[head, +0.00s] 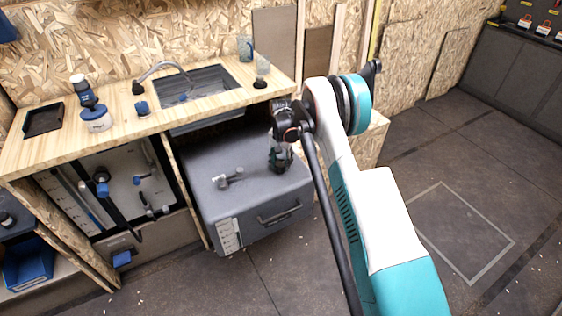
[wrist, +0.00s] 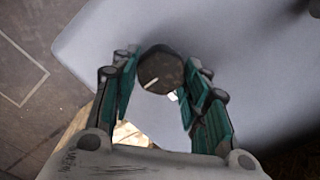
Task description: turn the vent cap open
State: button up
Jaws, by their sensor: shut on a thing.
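The vent cap (wrist: 161,68) is a dark round knob with a short white line on its top. In the wrist view it sits on the grey top of a tank-like box (wrist: 240,40). My gripper (head: 280,160) reaches down to the right part of this box in the head view, where it hides the cap. In the wrist view its teal-padded fingers stand on both sides of the cap, and it is shut on the cap. The white line points to the lower left in the wrist view.
The box has a grey T-shaped fitting (head: 228,178) left of my gripper and a front handle (head: 278,213). A wooden counter (head: 140,122) with a sink (head: 203,92) stands close behind and above. Open floor (head: 460,170) lies to the right.

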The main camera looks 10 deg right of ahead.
aim_at(281, 162)
dwell(0.4)
jog(key=o, duration=1)
jog(key=shift+o, duration=0.2)
jog(key=shift+r, duration=0.1)
notch_tip(281, 162, up, 12)
